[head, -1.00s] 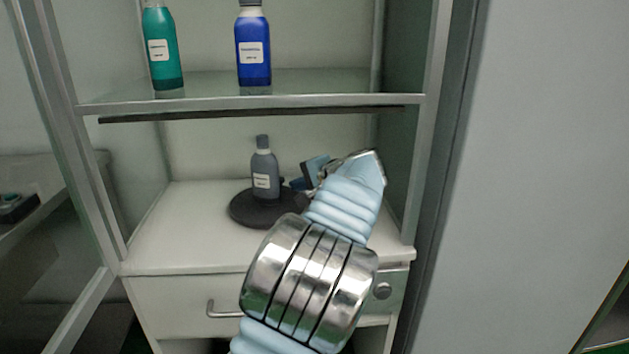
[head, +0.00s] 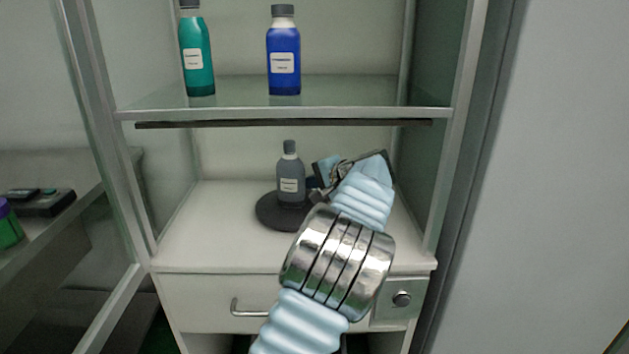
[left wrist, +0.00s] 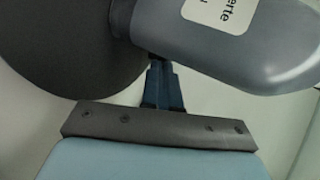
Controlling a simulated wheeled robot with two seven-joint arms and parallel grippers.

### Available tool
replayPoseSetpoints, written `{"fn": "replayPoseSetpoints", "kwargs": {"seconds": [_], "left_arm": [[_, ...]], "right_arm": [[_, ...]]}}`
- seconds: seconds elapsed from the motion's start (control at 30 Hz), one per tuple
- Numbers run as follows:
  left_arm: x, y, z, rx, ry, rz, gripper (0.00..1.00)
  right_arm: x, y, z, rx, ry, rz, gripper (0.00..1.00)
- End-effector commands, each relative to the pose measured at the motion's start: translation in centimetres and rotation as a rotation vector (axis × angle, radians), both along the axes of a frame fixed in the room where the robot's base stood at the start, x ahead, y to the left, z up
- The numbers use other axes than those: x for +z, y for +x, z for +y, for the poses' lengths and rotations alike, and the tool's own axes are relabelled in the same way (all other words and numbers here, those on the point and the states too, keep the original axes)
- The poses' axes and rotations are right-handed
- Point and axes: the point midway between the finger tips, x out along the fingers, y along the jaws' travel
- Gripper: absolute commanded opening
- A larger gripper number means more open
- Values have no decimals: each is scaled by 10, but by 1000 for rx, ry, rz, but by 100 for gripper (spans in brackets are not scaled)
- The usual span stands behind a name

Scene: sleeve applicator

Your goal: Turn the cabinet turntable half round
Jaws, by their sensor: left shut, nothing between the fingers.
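The turntable (head: 268,212) is a dark round disc on the white cabinet floor, below the glass shelf. A grey bottle (head: 290,180) with a white label stands upright on it. My left gripper (head: 313,184) is just right of the bottle, low over the disc's right side, partly hidden by its own wrist. In the left wrist view its fingers (left wrist: 160,75) are together and empty, between the disc (left wrist: 60,45) and the bottle (left wrist: 225,45). I cannot tell whether the fingertips touch either one. My right gripper is not in view.
A glass shelf (head: 350,112) above holds a teal bottle (head: 197,58) and a blue bottle (head: 284,60). A drawer (head: 195,300) is below. The cabinet's right post (head: 455,130) is close to my arm. The cabinet floor (head: 205,240) left of the disc is clear.

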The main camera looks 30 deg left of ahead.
Motion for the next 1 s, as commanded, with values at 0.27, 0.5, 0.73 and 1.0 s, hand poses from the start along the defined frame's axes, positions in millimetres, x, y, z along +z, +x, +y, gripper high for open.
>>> {"fn": "replayPoseSetpoints", "kwargs": {"seconds": [0.27,0.5,0.73,1.0], "left_arm": [[-1,0,0,-3,0,1,0],[9,-4,-21,-7,0,-1,0],[27,-13,-54,-5,0,-1,0],[34,-17,-65,-3,0,1,0]], "right_arm": [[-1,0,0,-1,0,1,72],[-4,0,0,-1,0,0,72],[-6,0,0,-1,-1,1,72],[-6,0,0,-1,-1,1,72]]}}
